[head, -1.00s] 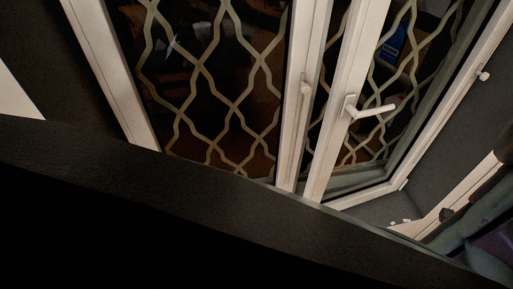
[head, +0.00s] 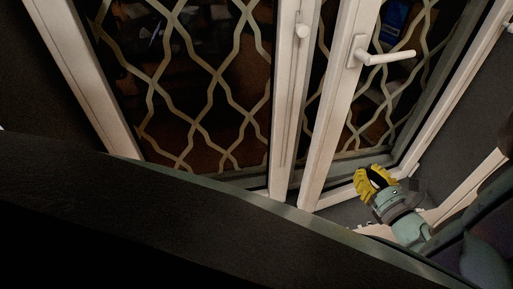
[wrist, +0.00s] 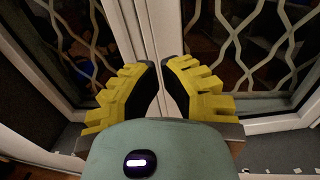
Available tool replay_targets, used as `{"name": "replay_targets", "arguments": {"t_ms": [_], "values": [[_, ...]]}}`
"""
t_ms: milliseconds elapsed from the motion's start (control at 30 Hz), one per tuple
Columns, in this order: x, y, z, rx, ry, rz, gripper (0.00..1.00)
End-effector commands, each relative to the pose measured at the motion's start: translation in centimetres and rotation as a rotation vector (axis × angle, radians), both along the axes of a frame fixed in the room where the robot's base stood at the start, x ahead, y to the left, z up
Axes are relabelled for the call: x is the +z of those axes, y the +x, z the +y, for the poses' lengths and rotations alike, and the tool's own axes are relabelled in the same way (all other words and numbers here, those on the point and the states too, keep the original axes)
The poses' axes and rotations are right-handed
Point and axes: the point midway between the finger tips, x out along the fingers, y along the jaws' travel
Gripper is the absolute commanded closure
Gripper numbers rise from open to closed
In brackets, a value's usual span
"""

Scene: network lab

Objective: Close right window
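The right window (head: 345,105) has a white frame and a white lever handle (head: 385,57). In the head view its handle-side edge stands apart from the left window's frame (head: 288,100), with a dark gap between, so it is ajar. My gripper (head: 371,184), with yellow and black fingers, is low in front of the right window's lower part. In the wrist view my gripper (wrist: 160,78) shows a narrow gap between its fingers, with a white upright frame (wrist: 143,30) beyond. It holds nothing that I can see. The handle is not seen in the wrist view.
A wavy metal grille (head: 190,90) lies behind the glass. A dark, slanting surface fills the lower left of the head view. A dark wall (head: 455,115) stands to the right of the window. A pale ledge (wrist: 285,174) shows at lower right in the wrist view.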

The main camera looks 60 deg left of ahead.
Motion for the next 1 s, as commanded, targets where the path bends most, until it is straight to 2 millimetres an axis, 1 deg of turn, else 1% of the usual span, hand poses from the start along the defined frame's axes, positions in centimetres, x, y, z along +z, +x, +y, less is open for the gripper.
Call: {"name": "replay_targets", "arguments": {"t_ms": [167,400,600,800,1000], "values": [[0.5,0.3,1.5,0.01,0.011,0.0,1.0],[0.5,1.0,5.3,0.016,0.009,0.001,1.0],[0.3,1.7,7.8,0.015,0.008,0.001,1.0],[0.2,2.4,10.2,0.014,0.005,0.0,1.0],[0.2,2.8,12.1,0.012,0.005,0.0,1.0]]}}
